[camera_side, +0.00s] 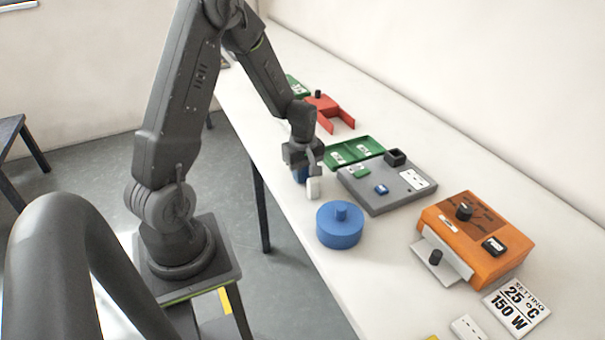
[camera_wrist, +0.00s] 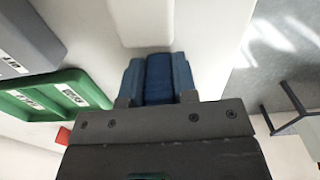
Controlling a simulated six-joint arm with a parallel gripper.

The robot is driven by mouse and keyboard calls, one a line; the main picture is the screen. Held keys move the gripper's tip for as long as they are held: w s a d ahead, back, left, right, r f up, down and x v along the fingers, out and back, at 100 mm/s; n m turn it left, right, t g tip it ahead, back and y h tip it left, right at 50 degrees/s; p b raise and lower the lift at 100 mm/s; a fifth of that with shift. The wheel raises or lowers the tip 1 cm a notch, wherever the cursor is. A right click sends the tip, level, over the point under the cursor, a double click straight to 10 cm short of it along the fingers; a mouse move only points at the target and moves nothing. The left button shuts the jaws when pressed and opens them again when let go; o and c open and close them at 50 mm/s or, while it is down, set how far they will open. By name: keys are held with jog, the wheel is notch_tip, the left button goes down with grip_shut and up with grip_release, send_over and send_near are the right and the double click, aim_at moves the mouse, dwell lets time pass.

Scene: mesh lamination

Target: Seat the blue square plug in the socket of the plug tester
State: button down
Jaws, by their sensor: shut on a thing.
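My gripper (camera_wrist: 158,82) is shut on a blue block, which looks like the blue square plug (camera_wrist: 160,78); its lower end is hard to make out. In the side view, the gripper (camera_side: 301,168) is low over the near edge of the table, left of the grey box that looks like the plug tester (camera_side: 400,201). The tester has a black square block (camera_side: 395,157), a small blue square piece (camera_side: 381,189), a green piece (camera_side: 360,171) and a white label. I cannot tell which part is the socket. The plug is apart from the tester.
A white block (camera_side: 313,188) is close beside the gripper, also in the wrist view (camera_wrist: 147,22). A green tray (camera_side: 370,142) lies behind the tester. A blue round lidded thing (camera_side: 340,228) stands in front, an orange device (camera_side: 490,255) to the right, a red fork-shaped piece (camera_side: 335,113) farther back.

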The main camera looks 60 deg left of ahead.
jog(key=shift+r, duration=0.15)
notch_tip(320, 180, up, 4)
jog(key=shift+r, duration=0.1)
jog(key=s+a+r, duration=0.7)
jog(key=s, duration=0.3)
jog(key=w+d+f+m, duration=0.1)
jog(key=w+d+m, duration=0.5)
jog(key=d, duration=0.1)
jog(key=w+d+f+m, duration=0.2)
jog(key=w+d+m, duration=0.4)
jog(key=d, duration=0.1)
jog(key=w+d+f+m, duration=0.1)
jog(key=w+d+m, duration=0.5)
jog(key=w+d, duration=0.1)
jog(key=shift+d+f, duration=0.25)
jog(key=shift+d, duration=0.15)
jog(key=w+a+r, duration=0.3)
jog(key=w+a, duration=0.1)
jog(key=w, duration=0.3)
jog(key=w+a+r, duration=0.3)
jog(key=w+a, duration=0.1)
jog(key=w, duration=0.4)
jog(key=shift+w, duration=0.15)
jog(key=shift+r, duration=0.1)
